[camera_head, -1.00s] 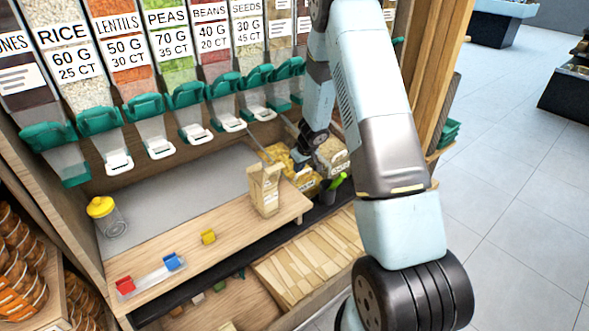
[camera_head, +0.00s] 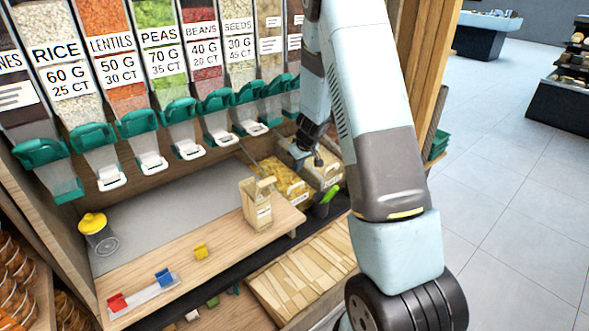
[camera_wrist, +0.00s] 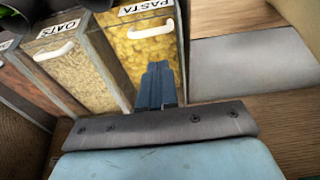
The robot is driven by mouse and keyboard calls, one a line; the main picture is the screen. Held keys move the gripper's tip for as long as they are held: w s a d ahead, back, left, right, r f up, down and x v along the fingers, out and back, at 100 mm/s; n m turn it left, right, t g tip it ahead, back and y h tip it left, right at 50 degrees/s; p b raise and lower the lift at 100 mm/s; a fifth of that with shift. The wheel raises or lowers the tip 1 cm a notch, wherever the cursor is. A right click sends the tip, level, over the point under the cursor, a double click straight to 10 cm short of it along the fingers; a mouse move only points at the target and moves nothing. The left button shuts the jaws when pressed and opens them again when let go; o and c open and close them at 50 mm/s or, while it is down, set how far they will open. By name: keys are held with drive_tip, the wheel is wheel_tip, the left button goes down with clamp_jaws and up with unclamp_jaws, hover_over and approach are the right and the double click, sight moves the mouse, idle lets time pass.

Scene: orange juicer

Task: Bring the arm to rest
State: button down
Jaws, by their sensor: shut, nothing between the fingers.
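My arm comes down from the top of the head view, in front of the right side of the dispenser shelf. My gripper (camera_wrist: 158,84) is shut and empty in the wrist view, its fingers together in front of the pasta bin (camera_wrist: 150,50). The oats bin (camera_wrist: 75,75) is to the left of the fingers. In the head view my gripper (camera_head: 318,160) is small and close to the bins at the counter's right end. I cannot tell there whether it touches them.
A paper bag (camera_head: 257,203) stands on the wooden counter (camera_head: 215,232). Dispensers with green handles (camera_head: 137,123) line the back. Open floor (camera_head: 510,190) lies to the right.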

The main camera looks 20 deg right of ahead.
drive_tip(key=s+a+r, duration=0.2)
drive_tip(key=s+r, duration=0.3)
drive_tip(key=r, duration=0.3)
drive_tip(key=s+a+r+m+y, duration=0.15)
drive_tip(key=s+r, duration=0.25)
drive_tip(key=r, duration=0.4)
drive_tip(key=s+a+r, duration=0.2)
drive_tip(key=s+r, duration=0.3)
drive_tip(key=r, duration=0.3)
drive_tip(key=s+r+m+h, duration=0.1)
drive_tip(key=s+r, duration=0.3)
drive_tip(key=s, duration=0.8)
drive_tip(key=s+d+r+m+t+h, duration=0.1)
drive_tip(key=s+r, duration=0.4)
drive_tip(key=s, duration=0.7)
drive_tip(key=shift+s+d+m+t+h, duration=0.3)
drive_tip(key=shift+m+h, duration=0.15)
drive_tip(key=shift+h, duration=0.1)
drive_tip(key=shift+r, duration=0.1)
